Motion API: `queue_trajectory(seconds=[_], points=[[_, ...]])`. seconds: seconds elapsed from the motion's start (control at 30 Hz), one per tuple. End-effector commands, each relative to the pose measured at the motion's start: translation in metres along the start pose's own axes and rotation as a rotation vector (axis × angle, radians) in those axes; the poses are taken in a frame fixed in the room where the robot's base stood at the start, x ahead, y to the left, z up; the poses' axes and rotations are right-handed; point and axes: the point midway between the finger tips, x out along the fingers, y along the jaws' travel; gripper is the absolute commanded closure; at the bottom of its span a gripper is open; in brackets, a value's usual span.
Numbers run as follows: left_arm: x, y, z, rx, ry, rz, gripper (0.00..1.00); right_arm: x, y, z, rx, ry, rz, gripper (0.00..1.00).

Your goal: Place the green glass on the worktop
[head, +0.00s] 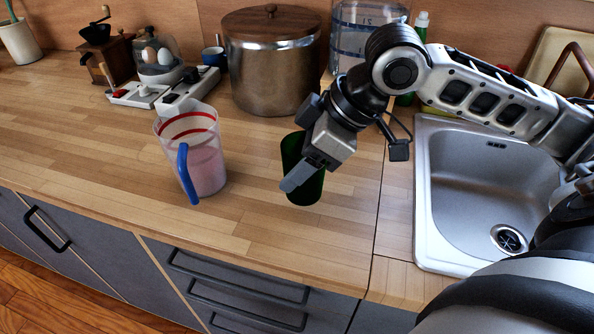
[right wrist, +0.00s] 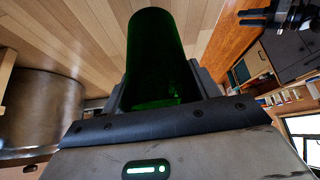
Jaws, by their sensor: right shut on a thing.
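The green glass (head: 306,191) is a dark green cylinder at the front middle of the worktop in the head view. My right gripper (head: 300,178) is shut on it, with a finger across its near side. In the right wrist view the glass (right wrist: 155,55) stands between the two fingers. The glass appears upright, over or on the wooden worktop (head: 255,215); I cannot tell if its base touches the wood.
A measuring jug (head: 207,165) with a blue handle stands left of the glass. A large metal pot (head: 270,75) stands behind. A steel sink (head: 480,190) lies to the right. The worktop's front edge is close. Bare wood lies between jug and glass.

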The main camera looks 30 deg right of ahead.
Motion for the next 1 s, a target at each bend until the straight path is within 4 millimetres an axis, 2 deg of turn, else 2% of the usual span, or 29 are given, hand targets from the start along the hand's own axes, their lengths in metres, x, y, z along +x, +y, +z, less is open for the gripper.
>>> queue_trajectory(seconds=[0.13, 0.3, 0.7, 0.73, 0.8, 1.0], points=[[0.001, 0.0, 0.001, -0.001, -0.001, 0.0, 0.64, 0.012, 0.006, 0.001, 0.003, 0.001, -0.002, 0.67], [0.003, 0.0, 0.003, -0.001, 0.0, 0.001, 0.64, 0.034, 0.006, 0.017, 0.001, -0.003, -0.002, 0.67], [0.0, 0.001, -0.003, -0.001, 0.011, 0.003, 0.64, 0.038, 0.006, 0.019, 0.0, 0.0, 0.001, 0.67], [0.0, 0.001, -0.003, -0.001, 0.011, 0.003, 0.64, 0.039, 0.006, 0.019, 0.0, -0.001, 0.001, 0.34], [0.0, 0.001, -0.002, -0.001, 0.01, 0.004, 0.64, 0.038, 0.006, 0.019, 0.0, -0.001, 0.001, 0.18], [0.001, 0.001, 0.001, -0.001, 0.004, 0.004, 0.64, 0.038, 0.006, 0.019, 0.0, -0.001, 0.001, 0.18]])
